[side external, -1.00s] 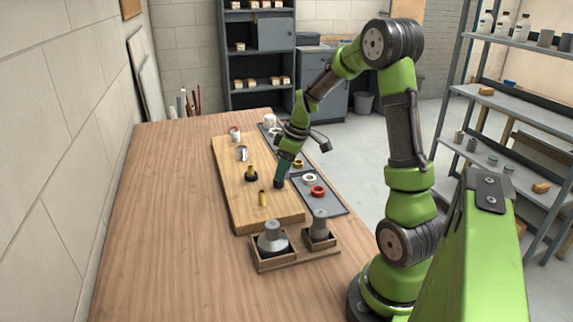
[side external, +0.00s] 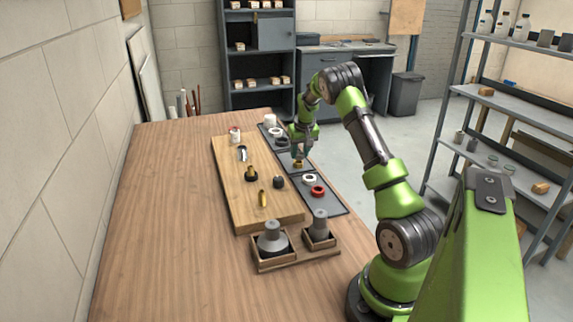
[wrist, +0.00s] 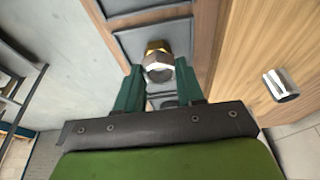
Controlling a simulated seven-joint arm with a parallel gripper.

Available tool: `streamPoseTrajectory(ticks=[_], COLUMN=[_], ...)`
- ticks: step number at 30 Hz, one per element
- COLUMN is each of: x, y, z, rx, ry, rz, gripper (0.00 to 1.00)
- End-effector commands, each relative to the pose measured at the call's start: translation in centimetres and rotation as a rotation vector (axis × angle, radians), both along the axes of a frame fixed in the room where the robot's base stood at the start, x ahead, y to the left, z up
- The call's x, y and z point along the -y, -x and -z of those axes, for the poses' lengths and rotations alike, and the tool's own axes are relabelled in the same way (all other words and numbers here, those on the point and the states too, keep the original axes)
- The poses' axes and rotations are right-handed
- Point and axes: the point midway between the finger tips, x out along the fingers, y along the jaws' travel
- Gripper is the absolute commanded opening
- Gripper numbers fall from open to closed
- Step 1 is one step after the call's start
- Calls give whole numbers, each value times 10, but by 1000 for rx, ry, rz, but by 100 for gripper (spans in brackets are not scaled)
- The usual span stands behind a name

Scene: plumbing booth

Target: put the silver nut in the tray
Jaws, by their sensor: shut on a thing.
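My gripper (side external: 299,152) is over the middle of the dark tray (side external: 335,209), which runs along the right side of the wooden board. In the wrist view, the jaws (wrist: 158,72) are shut on the silver nut (wrist: 158,70), a hexagonal piece held between the green fingertips. A brass piece (wrist: 157,46) shows just behind the nut; it also shows under the gripper in the side view (side external: 298,164). I cannot tell whether the nut touches it. The nut is too small to make out in the side view.
The wooden board (side external: 235,190) holds a silver cylinder (side external: 242,154), a brass fitting (side external: 251,172), a brass pin (side external: 262,198) and a dark fitting (side external: 278,182). The tray holds a white ring (side external: 309,179) and red ring (side external: 317,191). Grey fittings stand in a wooden holder (side external: 290,262).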

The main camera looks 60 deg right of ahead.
Motion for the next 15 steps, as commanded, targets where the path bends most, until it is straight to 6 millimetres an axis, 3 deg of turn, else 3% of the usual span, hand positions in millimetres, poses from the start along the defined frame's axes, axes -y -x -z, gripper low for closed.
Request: streamPoseTrajectory(ticks=[15], x=[55], y=[-48], z=[8], rx=[-1], ry=[2], rz=[1], gripper=[7])
